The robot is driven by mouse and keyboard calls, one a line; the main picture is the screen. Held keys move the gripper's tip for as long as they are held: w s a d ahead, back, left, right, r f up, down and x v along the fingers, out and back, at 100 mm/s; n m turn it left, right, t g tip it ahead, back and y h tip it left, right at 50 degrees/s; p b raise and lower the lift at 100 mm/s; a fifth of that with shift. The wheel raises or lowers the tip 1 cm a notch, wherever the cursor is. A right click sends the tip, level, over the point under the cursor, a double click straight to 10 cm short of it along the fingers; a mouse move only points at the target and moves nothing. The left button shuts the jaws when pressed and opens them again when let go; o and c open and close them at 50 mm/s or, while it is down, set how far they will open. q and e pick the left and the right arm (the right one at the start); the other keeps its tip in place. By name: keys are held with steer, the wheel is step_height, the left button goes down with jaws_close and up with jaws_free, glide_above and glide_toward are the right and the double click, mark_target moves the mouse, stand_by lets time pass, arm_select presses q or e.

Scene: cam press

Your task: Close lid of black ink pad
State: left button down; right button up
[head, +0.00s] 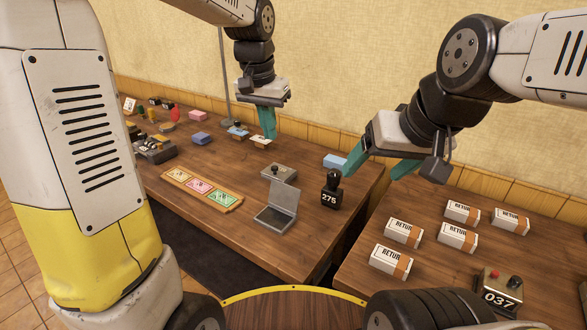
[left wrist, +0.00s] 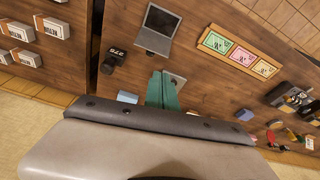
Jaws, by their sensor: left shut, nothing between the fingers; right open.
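The ink pad (head: 275,219) is a dark grey, flat box on the near part of the left table. Its lid (head: 284,195) stands open, tilted up at the far side of the base. The ink pad also shows open at the top of the left wrist view (left wrist: 155,42). My left gripper (head: 269,137) is shut and empty, its teal fingers pointing down above the table, behind the ink pad and apart from it. My right gripper (head: 373,176) is open and empty, to the right of the ink pad, above and beyond the black stamp marked 275 (head: 331,190).
A grey box with a black knob (head: 279,172) stands just behind the ink pad. A wooden tray with coloured cards (head: 236,207) lies to its left. A blue block (head: 335,161) is near the back edge. Several return boxes (head: 391,261) sit on the right table, across a gap.

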mark_target(287, 195)
arm_select(q)
steer(key=w+d+f+m+g, duration=0.2)
steer(key=w+d+f, duration=0.6)
steer(key=f, duration=0.1)
steer(key=shift+y, duration=0.3)
steer(key=f, duration=0.9)
steer(key=shift+w+a+f, duration=0.1)
steer(key=shift+w+f, duration=0.1)
steer(key=shift+f, duration=0.2)
steer(key=s+a, duration=0.1)
steer(key=s+r, duration=0.1)
steer(key=shift+s+a, duration=0.3)
steer(key=shift+a, duration=0.05)
steer(key=shift+s+a, duration=0.2)
steer(key=shift+s, duration=0.1)
